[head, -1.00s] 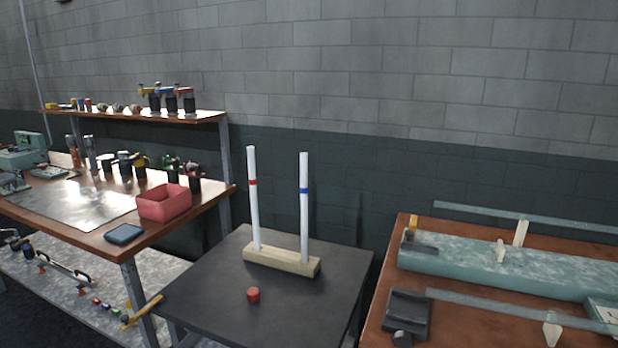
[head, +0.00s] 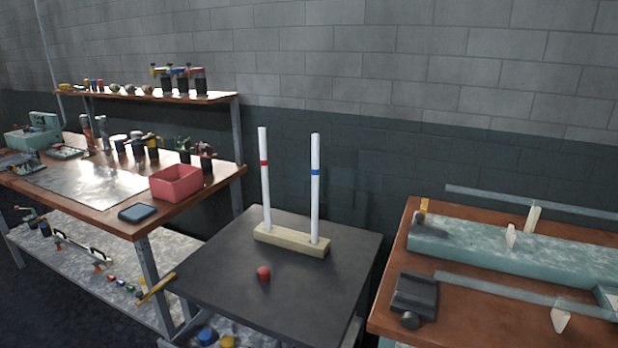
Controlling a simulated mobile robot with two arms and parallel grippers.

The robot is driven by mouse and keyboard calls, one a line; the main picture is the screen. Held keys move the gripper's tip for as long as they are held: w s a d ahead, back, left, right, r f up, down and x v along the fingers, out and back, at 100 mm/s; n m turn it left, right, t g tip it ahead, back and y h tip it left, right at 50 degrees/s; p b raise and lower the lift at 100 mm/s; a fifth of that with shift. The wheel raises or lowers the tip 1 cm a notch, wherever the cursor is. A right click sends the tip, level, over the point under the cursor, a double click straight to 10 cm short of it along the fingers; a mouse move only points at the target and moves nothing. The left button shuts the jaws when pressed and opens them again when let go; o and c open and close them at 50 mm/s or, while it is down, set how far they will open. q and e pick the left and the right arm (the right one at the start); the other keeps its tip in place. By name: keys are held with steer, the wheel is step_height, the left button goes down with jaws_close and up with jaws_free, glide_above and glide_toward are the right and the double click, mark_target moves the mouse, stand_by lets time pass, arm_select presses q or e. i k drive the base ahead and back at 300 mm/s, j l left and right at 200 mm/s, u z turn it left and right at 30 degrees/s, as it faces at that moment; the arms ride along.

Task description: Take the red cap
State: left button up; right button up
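The red cap (head: 264,273) is a small round piece lying on the dark square table (head: 215,275), in front of a wooden block (head: 291,241). Two upright white tubes stand in the block. The left tube (head: 266,195) has a red band and the right tube (head: 315,205) has a blue band. Neither of my grippers shows in the head view.
A workbench on the left holds a red bin (head: 176,183) and a dark blue tray (head: 137,213). A wooden table on the right carries a greenish trough (head: 480,248) and a dark clamp-like block (head: 415,296). The dark table's front is clear around the cap.

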mark_target(264, 272)
steer(key=i+l, duration=0.35)
steer(key=l, duration=0.3)
steer(key=i+l, duration=0.2)
steer(key=l, duration=0.1)
